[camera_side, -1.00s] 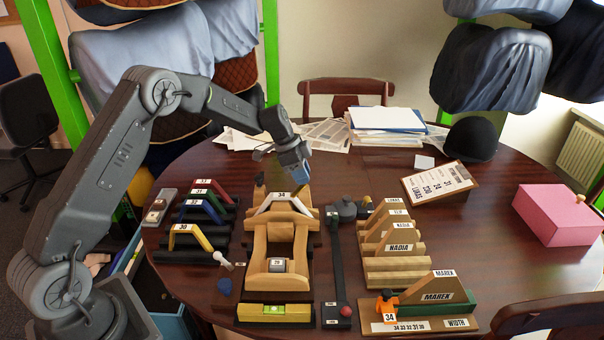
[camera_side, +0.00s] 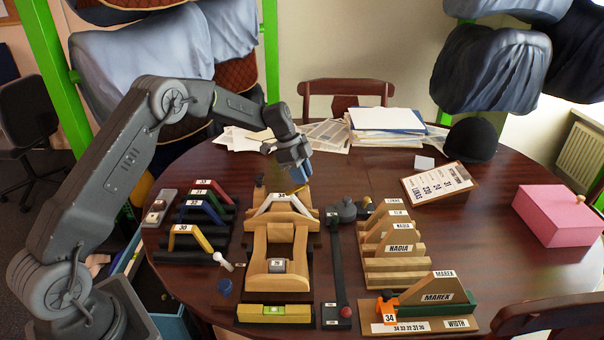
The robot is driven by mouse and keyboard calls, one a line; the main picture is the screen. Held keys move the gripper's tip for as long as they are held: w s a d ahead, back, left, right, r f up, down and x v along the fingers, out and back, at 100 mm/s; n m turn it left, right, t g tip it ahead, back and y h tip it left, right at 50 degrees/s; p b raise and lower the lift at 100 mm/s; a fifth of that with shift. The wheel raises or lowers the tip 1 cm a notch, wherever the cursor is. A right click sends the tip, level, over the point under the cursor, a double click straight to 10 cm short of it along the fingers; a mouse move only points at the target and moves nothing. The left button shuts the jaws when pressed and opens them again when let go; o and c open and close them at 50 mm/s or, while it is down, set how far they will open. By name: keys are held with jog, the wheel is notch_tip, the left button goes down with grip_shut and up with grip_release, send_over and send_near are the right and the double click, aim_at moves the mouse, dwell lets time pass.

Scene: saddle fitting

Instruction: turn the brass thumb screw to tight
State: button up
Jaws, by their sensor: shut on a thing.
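A small brass-yellow bit, apparently the brass thumb screw (camera_side: 296,189), shows at the fingertips. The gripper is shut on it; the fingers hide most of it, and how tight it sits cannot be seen.
Coloured numbered plates stand in a rack (camera_side: 170,256) to the left. A dark lever tool (camera_side: 338,270) lies just right of the tree, beside wooden name-marked blocks (camera_side: 398,265). A yellow level (camera_side: 274,313) lies in front. The right table is mostly clear around a pink box (camera_side: 556,214).

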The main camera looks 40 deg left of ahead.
jog(key=shift+a, duration=0.1)
jog(key=o, duration=0.9)
jog(key=v, duration=1.3)
jog(key=shift+a+r, duration=0.2)
jog(key=shift+r, duration=0.15)
